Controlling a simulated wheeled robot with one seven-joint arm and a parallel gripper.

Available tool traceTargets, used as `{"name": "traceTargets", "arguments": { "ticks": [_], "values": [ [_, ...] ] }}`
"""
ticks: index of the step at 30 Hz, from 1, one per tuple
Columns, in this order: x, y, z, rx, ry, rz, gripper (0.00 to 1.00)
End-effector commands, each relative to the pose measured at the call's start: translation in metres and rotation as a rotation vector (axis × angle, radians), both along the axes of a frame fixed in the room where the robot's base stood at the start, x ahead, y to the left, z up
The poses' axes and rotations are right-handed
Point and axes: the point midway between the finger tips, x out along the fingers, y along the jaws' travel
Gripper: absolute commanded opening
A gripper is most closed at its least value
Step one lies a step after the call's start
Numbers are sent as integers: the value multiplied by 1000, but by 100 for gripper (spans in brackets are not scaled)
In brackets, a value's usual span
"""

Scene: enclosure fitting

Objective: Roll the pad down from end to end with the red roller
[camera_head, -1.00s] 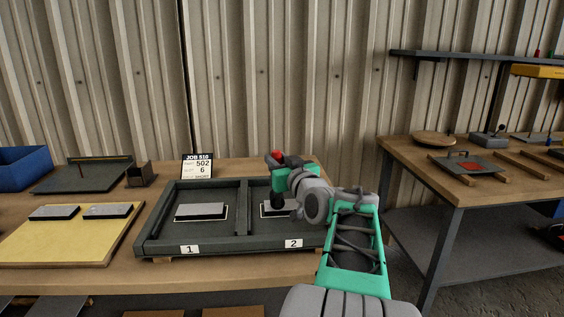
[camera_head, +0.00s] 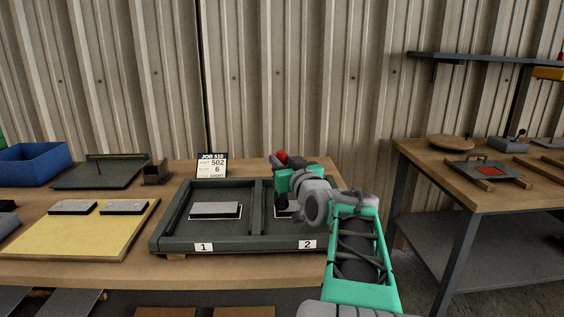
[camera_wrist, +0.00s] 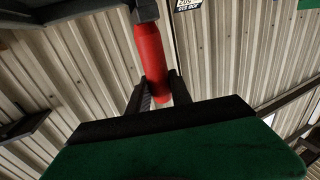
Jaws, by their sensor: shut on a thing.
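The red roller (camera_head: 281,155) is in my gripper (camera_head: 287,182), over compartment 2 of the dark tray (camera_head: 178,243). In the wrist view its red handle (camera_wrist: 149,55) stands between the two dark fingers of my gripper (camera_wrist: 160,86), which is shut on it. A grey block at the handle's end shows at the top of that view. The pad in compartment 2 (camera_head: 282,212) is mostly hidden behind my gripper and arm; I cannot tell whether the roller touches it. Another grey pad (camera_head: 215,209) lies flat within a white outline in compartment 1.
A yellow mat (camera_head: 75,235) with two grey blocks lies left of the tray. A blue bin (camera_head: 35,167), a dark plate (camera_head: 100,175) and a job card (camera_head: 212,166) stand behind. A second bench (camera_head: 430,165) is at the right. Tray walls and a divider surround the pads.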

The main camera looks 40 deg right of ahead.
Motion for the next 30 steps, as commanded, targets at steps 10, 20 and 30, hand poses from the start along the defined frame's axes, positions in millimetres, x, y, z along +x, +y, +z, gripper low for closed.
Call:
{"name": "traceTargets", "arguments": {
  "ticks": [10,20,30],
  "values": [
    [0,-1,4,3,4,0,0],
    [0,0,38,0,1,-1,0],
    [0,0,70,-1,-1,0,0]
  ]
}}
